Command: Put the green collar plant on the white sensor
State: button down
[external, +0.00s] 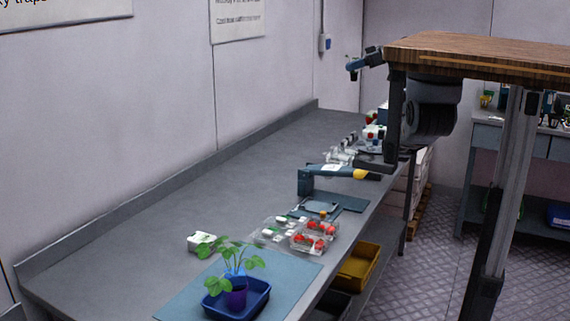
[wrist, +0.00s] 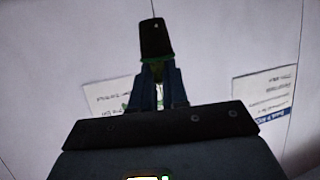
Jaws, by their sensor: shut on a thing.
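My gripper (external: 353,66) is raised high above the far end of the bench in the external view, shut on a small plant in a dark pot (external: 353,75). Its leaves are barely visible there. In the wrist view my gripper (wrist: 158,78) points at the wall, with the dark pot (wrist: 155,38) between its fingers and a green collar (wrist: 158,58) at the pot's near end. A small white box with a green mark (external: 200,241) lies at the near left of the bench. I cannot tell whether it is the white sensor.
A blue tray (external: 236,304) with plants in blue and purple pots stands on a blue mat (external: 185,303). Clear punnets of red berries (external: 313,237), a flat device (external: 316,207) and a blue-and-yellow tool (external: 340,172) line the front edge. The bench's middle is clear.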

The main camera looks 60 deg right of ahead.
notch_tip(320, 180, up, 4)
jog(key=shift+r, duration=0.15)
jog(key=w+a+n+g+y+p, duration=0.2)
jog(key=w+a+n+y+p, duration=0.15)
jog(key=w+a, duration=0.75)
jog(key=n+g+y+p, duration=0.6)
jog(key=n+g+y, duration=0.1)
jog(key=n+g, duration=0.4)
send_over(201, 237)
notch_tip(201, 237, down, 33)
jog(key=shift+f, duration=0.15)
jog(key=shift+w+f+b, duration=0.1)
jog(key=shift+f+b, duration=0.9)
jog(key=shift+f, duration=1.05)
